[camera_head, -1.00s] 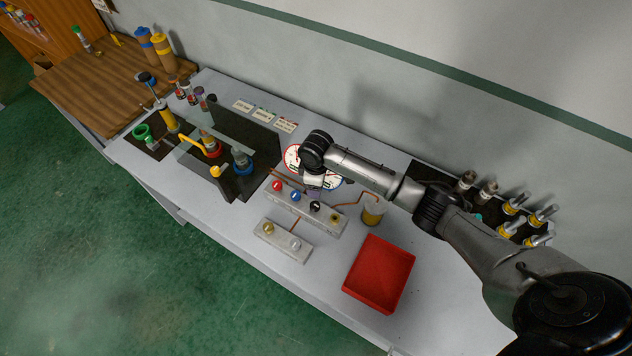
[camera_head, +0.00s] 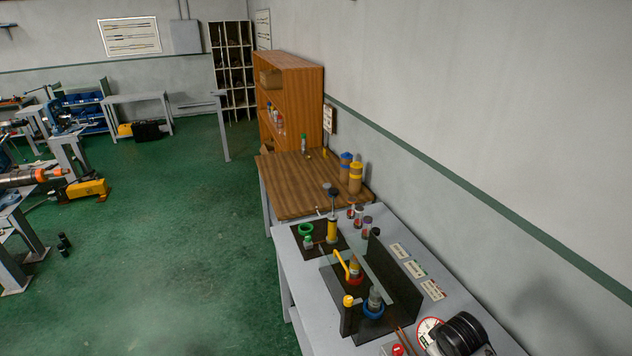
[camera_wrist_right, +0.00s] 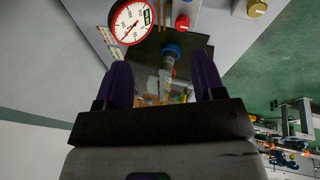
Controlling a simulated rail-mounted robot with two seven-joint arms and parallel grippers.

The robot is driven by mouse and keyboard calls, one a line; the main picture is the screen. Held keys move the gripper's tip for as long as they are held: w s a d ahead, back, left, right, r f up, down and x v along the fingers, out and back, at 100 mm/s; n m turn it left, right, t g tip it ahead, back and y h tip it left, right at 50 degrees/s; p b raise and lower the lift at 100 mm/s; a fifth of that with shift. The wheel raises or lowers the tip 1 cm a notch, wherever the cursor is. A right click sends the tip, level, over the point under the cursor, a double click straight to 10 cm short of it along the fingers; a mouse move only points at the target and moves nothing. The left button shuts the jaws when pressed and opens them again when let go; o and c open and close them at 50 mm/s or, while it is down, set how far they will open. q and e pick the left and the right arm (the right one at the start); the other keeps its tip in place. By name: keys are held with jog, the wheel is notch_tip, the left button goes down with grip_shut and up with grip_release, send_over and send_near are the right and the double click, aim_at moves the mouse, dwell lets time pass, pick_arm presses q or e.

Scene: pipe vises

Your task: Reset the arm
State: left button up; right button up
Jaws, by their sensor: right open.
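My right gripper (camera_wrist_right: 165,78) shows in the right wrist view with its two purple fingers spread apart and nothing between them. In the head view only a black rounded part of my right arm shows at the bottom right edge, above the bench. The gripper itself is not visible there. A round red-rimmed gauge (camera_wrist_right: 130,22) lies beyond the fingers in the wrist view, and part of it shows beside the arm in the head view (camera_head: 428,332). My left gripper is in neither view.
The grey bench (camera_head: 300,284) holds dark upright plates (camera_head: 392,278), a blue-ringed fitting (camera_head: 374,304), a yellow-handled valve (camera_head: 354,268) and small cards (camera_head: 416,269). A wooden table (camera_head: 300,188) and a shelf (camera_head: 295,85) stand beyond. Open green floor (camera_head: 190,240) lies to the left.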

jog(key=a+r+t, duration=0.3)
jog(key=a+r, duration=0.1)
jog(key=r, duration=0.4)
jog(key=s+a+r+m+t+y+p, duration=0.1)
jog(key=s+a+r+t+p, duration=0.2)
jog(key=s+a+r, duration=0.35)
jog(key=s+f+m+g+p, duration=0.1)
jog(key=s+f, duration=0.3)
jog(key=s, duration=0.5)
jog(key=s+f+m+g+p, duration=0.1)
jog(key=s+f+g+p, duration=0.1)
jog(key=s, duration=0.8)
jog(key=s+f+g+y+p, duration=0.1)
jog(key=s+f+g, duration=0.2)
jog(key=s+f, duration=0.3)
jog(key=s, duration=0.3)
jog(key=shift+s+a+m+p, duration=0.15)
jog(key=shift+s+m+p, duration=0.05)
jog(key=shift+m+p, duration=0.2)
